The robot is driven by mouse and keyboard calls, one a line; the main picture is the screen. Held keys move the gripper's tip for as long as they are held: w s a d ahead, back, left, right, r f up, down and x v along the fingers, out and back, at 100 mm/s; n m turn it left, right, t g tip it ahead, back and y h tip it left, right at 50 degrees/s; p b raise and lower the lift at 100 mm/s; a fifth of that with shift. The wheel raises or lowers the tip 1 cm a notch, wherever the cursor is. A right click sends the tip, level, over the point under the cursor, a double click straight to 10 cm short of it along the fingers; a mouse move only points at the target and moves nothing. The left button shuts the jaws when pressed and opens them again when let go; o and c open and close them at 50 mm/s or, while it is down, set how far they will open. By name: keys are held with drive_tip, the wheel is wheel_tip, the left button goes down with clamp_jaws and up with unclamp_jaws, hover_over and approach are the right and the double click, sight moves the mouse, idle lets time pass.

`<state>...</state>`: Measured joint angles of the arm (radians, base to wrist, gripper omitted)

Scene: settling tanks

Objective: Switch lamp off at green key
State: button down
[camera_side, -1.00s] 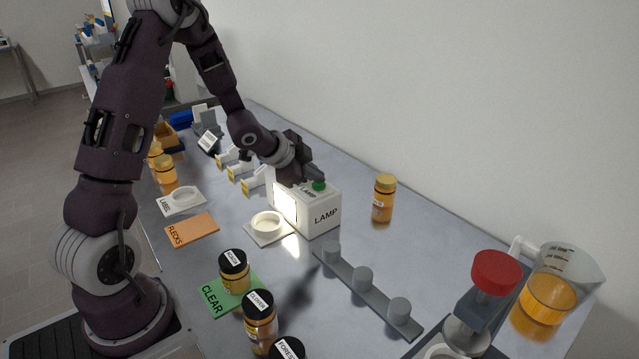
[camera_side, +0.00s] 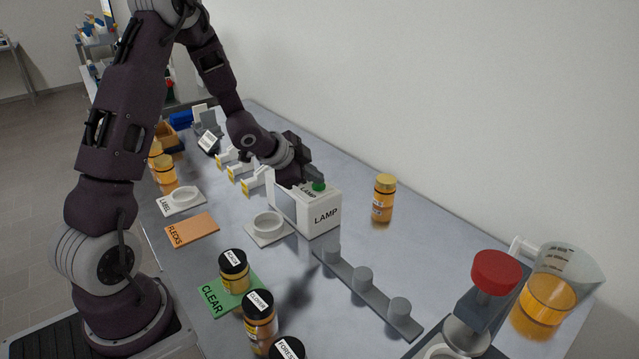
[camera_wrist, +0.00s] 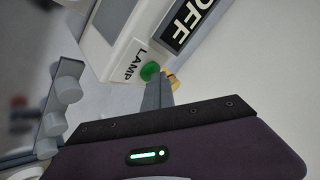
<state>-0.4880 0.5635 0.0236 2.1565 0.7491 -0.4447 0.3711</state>
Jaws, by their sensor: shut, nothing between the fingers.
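The lamp (camera_side: 318,222) is a white box marked LAMP on the grey bench. Its front panel is dark grey and unlit. The green key (camera_side: 319,186) sits on top of the box, and it also shows in the wrist view (camera_wrist: 150,71). My gripper (camera_side: 316,179) is shut and empty, with its fingertips right at the green key; I cannot tell whether they still touch it. In the wrist view a dark display (camera_wrist: 186,22) on the box reads OFF. Part of the box top is hidden behind my gripper in the side view.
An amber jar (camera_side: 383,198) stands right of the lamp. A white ring holder (camera_side: 268,226) is in front of it. A grey bar with round posts (camera_side: 362,279), a green CLEAR card (camera_side: 213,297) with jars, and a beaker (camera_side: 552,285) lie nearer the camera.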

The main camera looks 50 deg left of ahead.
sight(314, 187)
wheel_tip(314, 187, up, 5)
drive_tip(key=shift+r, duration=0.55)
drive_tip(key=shift+s+d+r, duration=0.1)
drive_tip(key=shift+r, duration=0.1)
drive_tip(key=s+d+r+n+g+y, duration=0.1)
drive_tip(key=s+d+r+n, duration=0.2)
drive_tip(key=s+d+r, duration=0.35)
drive_tip(key=s+d+r+n+g+y, duration=0.1)
drive_tip(key=s+d+r+n+y, duration=0.2)
drive_tip(key=s, duration=0.7)
drive_tip(key=s+d+n+g+h, duration=0.1)
drive_tip(key=s+d+h, duration=0.4)
drive_tip(key=s, duration=0.8)
drive_tip(key=d, duration=0.3)
drive_tip(key=shift+s+n+g, duration=0.15)
drive_tip(key=shift+n+g, duration=0.15)
drive_tip(key=shift+n, duration=0.1)
drive_tip(key=shift+d+f, duration=0.1)
